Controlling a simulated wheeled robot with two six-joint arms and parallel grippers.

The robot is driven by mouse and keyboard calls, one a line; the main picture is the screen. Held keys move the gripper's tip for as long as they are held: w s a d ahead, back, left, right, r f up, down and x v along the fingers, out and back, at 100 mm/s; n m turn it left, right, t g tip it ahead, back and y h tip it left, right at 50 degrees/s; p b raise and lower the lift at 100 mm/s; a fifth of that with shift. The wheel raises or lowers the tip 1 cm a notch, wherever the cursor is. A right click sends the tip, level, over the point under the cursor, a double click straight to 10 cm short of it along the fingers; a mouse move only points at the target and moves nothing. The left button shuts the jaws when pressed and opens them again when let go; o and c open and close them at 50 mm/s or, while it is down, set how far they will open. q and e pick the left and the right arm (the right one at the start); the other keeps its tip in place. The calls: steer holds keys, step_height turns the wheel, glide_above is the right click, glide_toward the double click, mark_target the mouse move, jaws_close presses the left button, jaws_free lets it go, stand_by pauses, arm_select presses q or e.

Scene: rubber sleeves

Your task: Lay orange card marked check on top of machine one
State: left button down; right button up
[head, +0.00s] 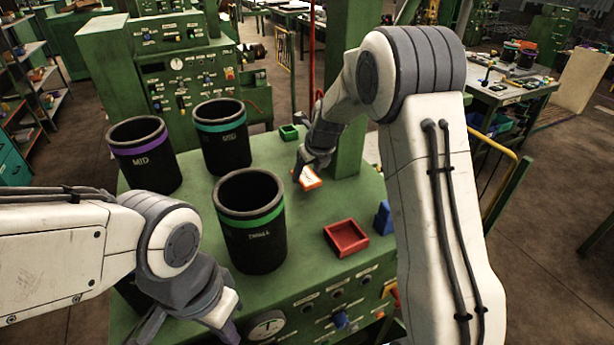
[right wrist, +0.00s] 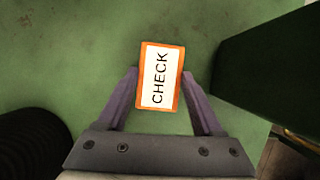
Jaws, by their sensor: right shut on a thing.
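The orange card (right wrist: 160,78) has a white face marked CHECK. My right gripper (right wrist: 160,92) is shut on it, one finger at each long side. In the head view the card (head: 308,178) is over the green machine top (head: 310,215), toward its far right part, near the green post. I cannot tell whether the card touches the surface. No mark naming machine one is readable. My left gripper (head: 225,325) is at the lower left, in front of the machine's near edge; its fingers are partly cut off and their opening is unclear.
Black sleeves with a purple band (head: 140,150), a teal band (head: 222,135) and a green band (head: 250,225) stand on the machine top. A red tray (head: 346,238), a blue block (head: 383,218) and a small green tray (head: 289,132) are there too. A green post (head: 350,60) rises behind.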

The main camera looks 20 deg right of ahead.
steer(key=shift+d+f, duration=0.1)
steer(key=shift+f, duration=1.1)
steer(key=shift+f, duration=0.1)
steer(key=o, duration=1.4)
steer(key=shift+b+v, duration=1.3)
steer(key=shift+v, duration=4.85)
steer(key=shift+f, duration=0.1)
